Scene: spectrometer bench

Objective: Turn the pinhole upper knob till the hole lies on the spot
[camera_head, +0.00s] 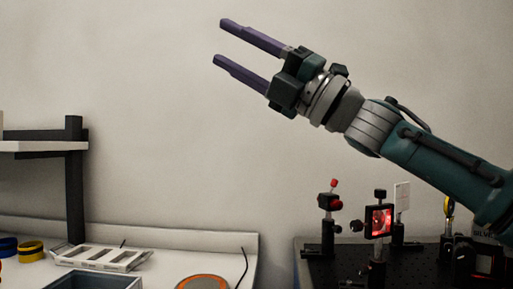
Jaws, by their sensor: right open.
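My right gripper (219,40) is raised high against the wall, its two purple fingers apart and pointing left, with nothing between them. It is well above and left of the optics. On the dark breadboard (335,268) stands a square black mount (379,221) with a red-lit face, which looks like the pinhole. A small black knob (380,194) sits on its top and another (356,226) at its left side. The hole and the spot are too small to tell apart. My left gripper is out of view.
A post with a red-tipped top (333,184) stands left of the mount, and a white card (402,197) behind it. A yellow-rimmed optic (449,206) is at the right. A white bench (215,245) with a grey rack (103,258) is at the left, below a shelf (45,146).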

